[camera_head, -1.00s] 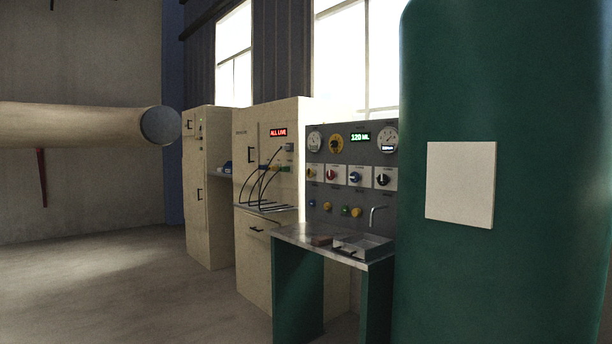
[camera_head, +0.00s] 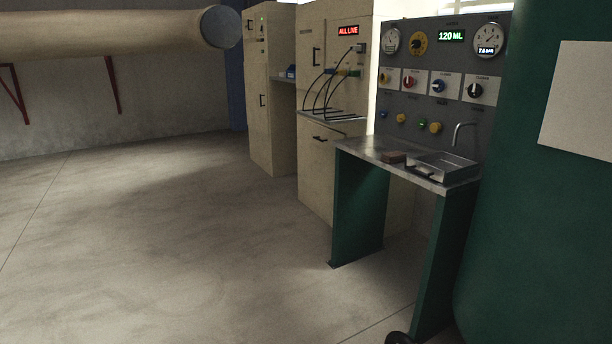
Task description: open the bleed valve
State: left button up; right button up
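A grey control panel (camera_head: 450,64) stands at the right behind a small bench. It carries two white gauges, a yellow dial (camera_head: 418,43) and a green display reading 120 ML (camera_head: 451,36). Below them is a row of knobs on white plates: red (camera_head: 410,82), blue (camera_head: 438,86) and black (camera_head: 475,90), with another at the left end. Small yellow, blue and green knobs (camera_head: 434,127) sit lower. I cannot tell which of these is the bleed valve, as labels are too small to read. Neither gripper is in view.
A large green tank (camera_head: 560,230) stands close at the right. Beige cabinets (camera_head: 335,165) stand behind. The floor (camera_head: 180,250) at left is clear.

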aim_at(384, 78)
jog(key=u, duration=0.6)
jog(key=i, duration=2.65)
jog(key=u, duration=0.3)
jog(key=i, duration=2.45)
jog(key=z, duration=1.6)
jog(key=i, duration=1.15)
jog(key=z, duration=1.25)
